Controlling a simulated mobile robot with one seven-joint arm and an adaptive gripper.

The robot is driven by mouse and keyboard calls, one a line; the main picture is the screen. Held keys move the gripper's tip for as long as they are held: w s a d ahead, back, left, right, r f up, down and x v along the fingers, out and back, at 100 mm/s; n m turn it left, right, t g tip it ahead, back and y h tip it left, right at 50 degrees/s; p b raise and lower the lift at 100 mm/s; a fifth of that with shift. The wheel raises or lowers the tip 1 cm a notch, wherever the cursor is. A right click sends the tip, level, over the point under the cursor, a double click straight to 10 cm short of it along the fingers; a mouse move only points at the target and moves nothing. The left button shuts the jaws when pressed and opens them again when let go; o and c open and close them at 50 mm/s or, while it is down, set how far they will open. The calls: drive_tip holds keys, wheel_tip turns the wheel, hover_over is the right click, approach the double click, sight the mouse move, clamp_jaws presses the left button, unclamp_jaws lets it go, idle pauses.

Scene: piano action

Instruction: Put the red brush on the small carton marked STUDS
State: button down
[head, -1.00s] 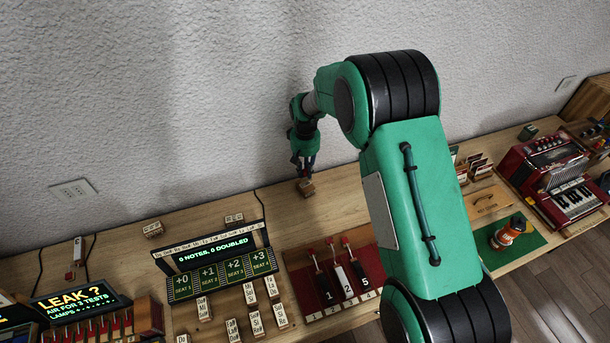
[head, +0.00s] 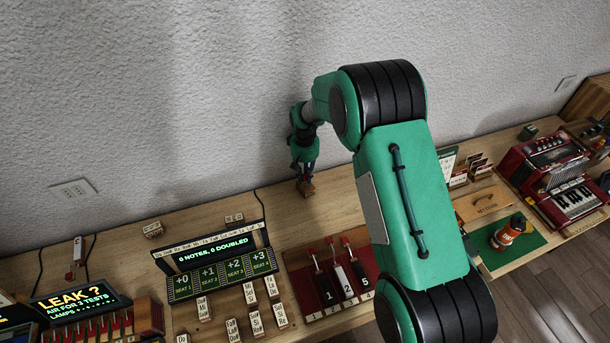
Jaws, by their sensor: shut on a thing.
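My gripper (head: 304,176) points down at the back of the bench, near the wall, in the head view. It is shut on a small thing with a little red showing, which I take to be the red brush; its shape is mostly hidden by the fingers. A small brown carton (head: 306,190) sits directly below the fingertips. Its marking is too small to read, so I cannot tell for sure that it says STUDS. I cannot tell whether the held thing touches the carton.
A lit seat display (head: 222,270) and a red lever board (head: 335,278) stand in front. An orange jar (head: 508,232) is on a green mat, with a red accordion (head: 550,175) beyond. Bare wood surrounds the carton.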

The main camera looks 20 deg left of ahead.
sight(305, 175)
drive_tip(key=shift+f, duration=0.1)
drive_tip(key=c, duration=1.6)
unclamp_jaws()
wheel_tip(305, 175, up, 12)
drive_tip(key=shift+r, duration=0.2)
